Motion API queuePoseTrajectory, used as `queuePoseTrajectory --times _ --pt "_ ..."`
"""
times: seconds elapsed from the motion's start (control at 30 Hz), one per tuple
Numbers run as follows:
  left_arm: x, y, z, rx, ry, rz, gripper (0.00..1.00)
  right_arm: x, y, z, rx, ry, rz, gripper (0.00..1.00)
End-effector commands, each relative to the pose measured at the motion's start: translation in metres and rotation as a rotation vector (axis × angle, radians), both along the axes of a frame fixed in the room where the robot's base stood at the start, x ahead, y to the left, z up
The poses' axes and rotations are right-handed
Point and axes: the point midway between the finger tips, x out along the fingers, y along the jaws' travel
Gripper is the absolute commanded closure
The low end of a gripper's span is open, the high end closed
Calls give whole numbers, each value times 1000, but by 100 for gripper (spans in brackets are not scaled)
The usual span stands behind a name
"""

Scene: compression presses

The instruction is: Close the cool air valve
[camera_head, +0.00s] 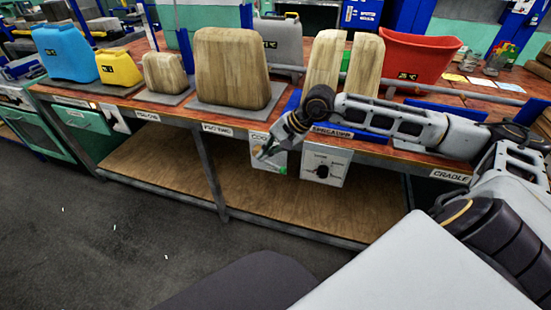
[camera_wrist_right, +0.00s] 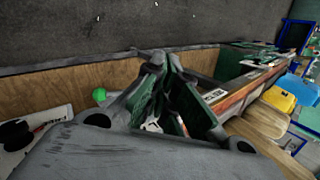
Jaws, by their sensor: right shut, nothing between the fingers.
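The cool air valve is on a white box (camera_head: 257,137) under the table's front edge. Its label, starting "COO", is partly covered by my right gripper. A small green part (camera_head: 282,170) shows at the box's lower right. In the right wrist view a round green knob (camera_wrist_right: 99,94) sits left of the fingers, apart from them in the picture. My right gripper (camera_head: 264,154) is shut and empty, in front of the box; its fingers meet in the right wrist view (camera_wrist_right: 158,58). Whether it touches the valve I cannot tell. My left gripper is not in view.
A white selector box (camera_head: 325,166) with a black knob hangs to the right. Wooden moulds (camera_head: 232,68), blue (camera_head: 67,53) and yellow (camera_head: 118,67) containers and a red bin (camera_head: 415,57) stand on the table. A wooden lower shelf (camera_head: 160,170) lies below. The floor in front is clear.

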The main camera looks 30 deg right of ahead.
Motion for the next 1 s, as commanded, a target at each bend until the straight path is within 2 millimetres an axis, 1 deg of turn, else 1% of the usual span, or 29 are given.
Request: queuePoseTrajectory --times 0.03,0.1,0.2,0.33,0.4,0.5,0.83,1.0 --pt "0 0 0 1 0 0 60 0 -17 3 -86 -13 15 100" --pt "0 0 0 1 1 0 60 -1 -39 5 -192 -24 35 100" --pt "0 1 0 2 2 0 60 -3 -65 11 -318 -33 56 100" --pt "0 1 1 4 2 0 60 -5 -86 16 -413 -35 70 100" --pt "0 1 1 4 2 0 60 -5 -91 17 -436 -35 73 100" --pt "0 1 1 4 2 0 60 -6 -93 18 -447 -35 74 100" --pt "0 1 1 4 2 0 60 -5 -92 17 -441 -34 73 100" --pt "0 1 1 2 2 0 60 -4 -91 13 -440 -34 73 100"
